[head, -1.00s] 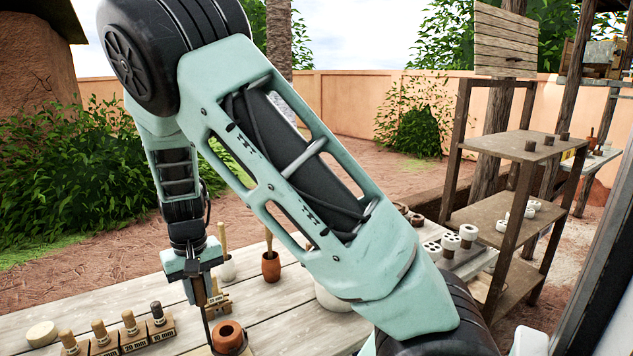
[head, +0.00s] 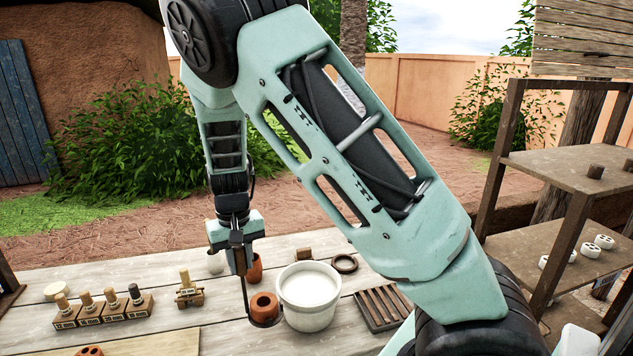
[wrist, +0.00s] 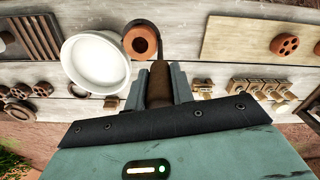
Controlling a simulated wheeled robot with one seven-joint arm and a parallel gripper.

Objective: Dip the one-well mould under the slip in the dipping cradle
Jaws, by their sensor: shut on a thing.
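My gripper (head: 240,262) is shut on the brown handle (wrist: 158,82) of the dipping cradle, whose thin dark rod hangs down to a ring (head: 265,323). The one-well mould, a terracotta cylinder with one round hole (head: 263,307), sits upright in that ring; it also shows in the wrist view (wrist: 141,42). The white bucket of pale slip (head: 308,286) stands right of the cradle in the head view and left of it in the wrist view (wrist: 94,62). The mould appears beside the bucket, outside its rim. Its height above the table is hard to tell.
A slatted rack (head: 382,307) and a dark ring (head: 344,263) lie right of the bucket. Labelled blocks with pegs (head: 105,308) and a board (head: 150,344) lie left. Shelving (head: 550,167) stands at right.

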